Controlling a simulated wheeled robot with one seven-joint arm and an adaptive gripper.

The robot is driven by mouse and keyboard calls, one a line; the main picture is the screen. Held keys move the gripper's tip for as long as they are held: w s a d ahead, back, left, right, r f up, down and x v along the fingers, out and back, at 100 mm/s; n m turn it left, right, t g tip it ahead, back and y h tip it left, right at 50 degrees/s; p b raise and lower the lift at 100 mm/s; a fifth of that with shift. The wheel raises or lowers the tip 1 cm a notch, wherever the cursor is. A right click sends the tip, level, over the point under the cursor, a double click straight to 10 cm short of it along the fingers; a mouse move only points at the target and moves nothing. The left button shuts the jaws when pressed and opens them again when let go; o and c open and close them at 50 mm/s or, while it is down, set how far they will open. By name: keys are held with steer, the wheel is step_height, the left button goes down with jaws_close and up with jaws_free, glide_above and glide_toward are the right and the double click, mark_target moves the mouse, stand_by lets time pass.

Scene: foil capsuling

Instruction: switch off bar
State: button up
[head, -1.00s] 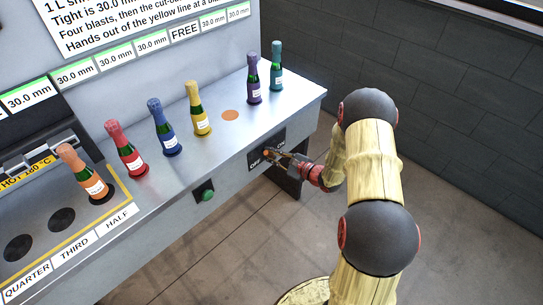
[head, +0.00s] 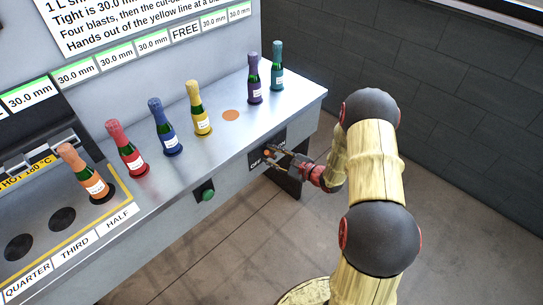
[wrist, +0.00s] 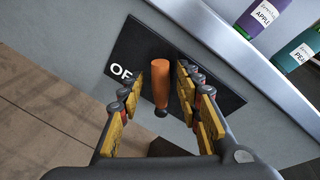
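The switch bar is an orange handle (wrist: 160,80) on a black plate (wrist: 138,47) on the bench front. The plate carries OFF on its left and ON on its right in the head view; the wrist view shows only part of OFF. The handle shows as a small orange spot (head: 268,153) in the head view. My gripper (head: 276,159) is open at the plate. In the wrist view its fingers (wrist: 160,90) stand on either side of the handle, with a gap visible on both sides. The plate's ON label is hidden there.
A green button (head: 207,191) sits on the bench front to the left. Foil-topped bottles stand on the bench top (head: 238,133), the purple (head: 254,83) and teal (head: 277,68) ones nearest the right end. The floor in front is clear.

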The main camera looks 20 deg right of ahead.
steer(key=v, duration=1.1)
steer(key=shift+s, duration=0.35)
steer(key=shift+d, duration=0.1)
